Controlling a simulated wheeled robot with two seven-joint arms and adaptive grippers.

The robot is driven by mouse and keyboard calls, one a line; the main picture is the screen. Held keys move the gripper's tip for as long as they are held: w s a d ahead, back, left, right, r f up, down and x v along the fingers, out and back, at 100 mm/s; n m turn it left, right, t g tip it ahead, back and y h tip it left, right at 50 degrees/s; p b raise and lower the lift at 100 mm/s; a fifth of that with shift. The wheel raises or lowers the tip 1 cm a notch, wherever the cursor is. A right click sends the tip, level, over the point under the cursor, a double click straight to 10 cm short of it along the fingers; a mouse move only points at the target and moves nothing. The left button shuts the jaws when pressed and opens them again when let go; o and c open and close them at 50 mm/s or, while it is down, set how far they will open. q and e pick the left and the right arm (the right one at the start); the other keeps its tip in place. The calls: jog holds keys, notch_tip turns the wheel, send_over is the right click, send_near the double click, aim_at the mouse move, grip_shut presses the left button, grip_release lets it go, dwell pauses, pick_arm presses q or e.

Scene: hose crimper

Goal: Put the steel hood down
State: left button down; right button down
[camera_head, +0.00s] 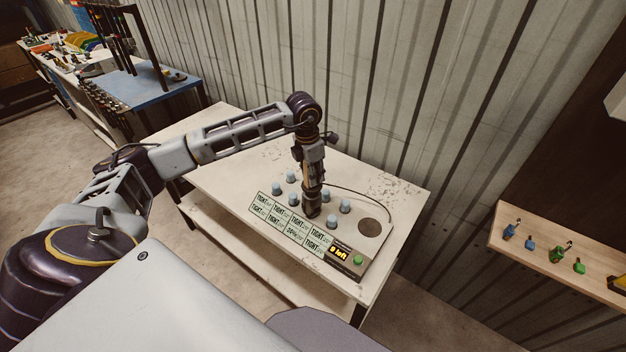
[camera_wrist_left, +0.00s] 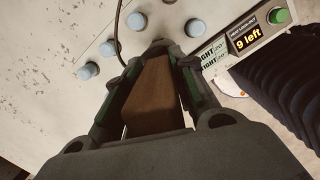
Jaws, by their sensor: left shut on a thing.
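In the left wrist view my left gripper (camera_wrist_left: 157,90) is shut on a smooth, brownish piece, which I take to be the steel hood (camera_wrist_left: 153,95). It fills the gap between the fingers. Its lower end and what it touches are hidden, so I cannot tell whether it rests on the panel. In the head view the fingers mostly hide it. My right gripper is not in view.
Pale blue knobs (camera_head: 345,206) stand close around the gripper. A cable (camera_head: 365,192) runs behind. The white table (camera_head: 225,150) is clear at left.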

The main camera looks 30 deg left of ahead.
pick_arm(q)
notch_tip(320, 180, down, 2)
jog(key=shift+f, duration=0.5)
jog(key=c, duration=1.2)
grip_release()
jog(key=shift+o, duration=0.2)
